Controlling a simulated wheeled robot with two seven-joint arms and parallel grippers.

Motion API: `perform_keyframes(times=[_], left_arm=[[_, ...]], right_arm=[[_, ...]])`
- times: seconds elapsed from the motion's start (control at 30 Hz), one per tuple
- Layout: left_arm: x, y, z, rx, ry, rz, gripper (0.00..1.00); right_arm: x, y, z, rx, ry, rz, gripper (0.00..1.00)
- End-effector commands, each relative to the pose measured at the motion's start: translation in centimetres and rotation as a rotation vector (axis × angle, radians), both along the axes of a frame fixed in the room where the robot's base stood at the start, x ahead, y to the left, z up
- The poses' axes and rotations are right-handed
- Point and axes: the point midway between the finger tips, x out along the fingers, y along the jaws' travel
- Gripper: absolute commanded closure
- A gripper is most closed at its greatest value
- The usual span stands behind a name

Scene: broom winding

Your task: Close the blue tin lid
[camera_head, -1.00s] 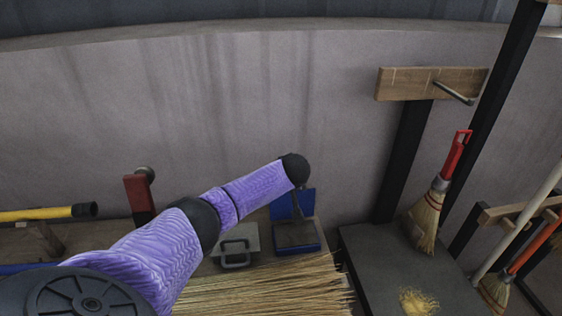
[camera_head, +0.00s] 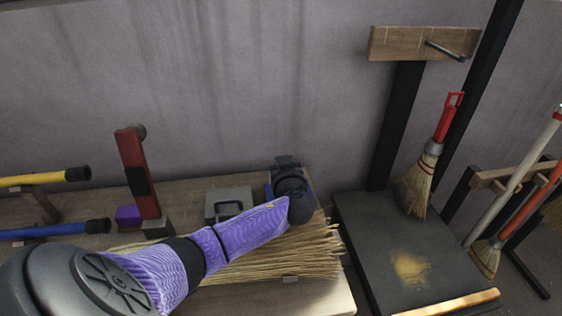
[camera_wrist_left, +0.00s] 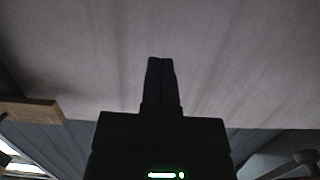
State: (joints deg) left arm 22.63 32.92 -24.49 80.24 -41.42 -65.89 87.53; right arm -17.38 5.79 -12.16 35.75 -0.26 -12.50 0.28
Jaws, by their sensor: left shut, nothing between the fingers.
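The blue tin (camera_head: 268,191) sits on the wooden bench near its back right. My left wrist and gripper cover most of it, so only slivers of blue show at its sides, and I cannot tell how far its lid stands open. My left gripper (camera_head: 286,160) is over the tin, dark and foreshortened in the head view. In the left wrist view its two fingers (camera_wrist_left: 160,80) are together, with nothing between them, against the grey wall. Whether it touches the lid is hidden. My right gripper is not in view.
Straw bristles (camera_head: 285,252) lie in front of the tin. A grey block with a handle (camera_head: 228,204) stands left of it, and a red post (camera_head: 138,175) farther left. A dark table (camera_head: 385,235) and hanging red-handled broom (camera_head: 428,175) are at the right.

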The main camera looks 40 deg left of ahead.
Motion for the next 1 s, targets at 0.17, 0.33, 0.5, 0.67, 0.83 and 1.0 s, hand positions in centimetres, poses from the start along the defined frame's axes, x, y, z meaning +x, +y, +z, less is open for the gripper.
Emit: perform_keyframes(times=[0.17,0.33,0.5,0.67,0.83,1.0], left_arm=[[0.0,-0.1,0.0,0.003,-0.004,0.0,1.0],[0.0,0.0,0.0,0.003,-0.004,0.0,1.0],[0.0,0.0,0.6,0.002,-0.005,0.001,1.0],[0.0,-0.1,4.7,0.001,-0.01,0.0,1.0],[0.0,-0.1,8.5,0.002,-0.008,0.001,1.0],[0.0,-0.1,10.0,0.002,-0.004,0.0,1.0]], right_arm=[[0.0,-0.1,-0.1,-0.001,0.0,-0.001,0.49],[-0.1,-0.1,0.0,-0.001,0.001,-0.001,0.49],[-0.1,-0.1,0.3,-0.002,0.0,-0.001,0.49],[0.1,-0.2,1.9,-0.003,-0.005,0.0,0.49],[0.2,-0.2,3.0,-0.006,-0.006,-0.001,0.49],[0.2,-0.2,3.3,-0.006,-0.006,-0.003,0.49]])
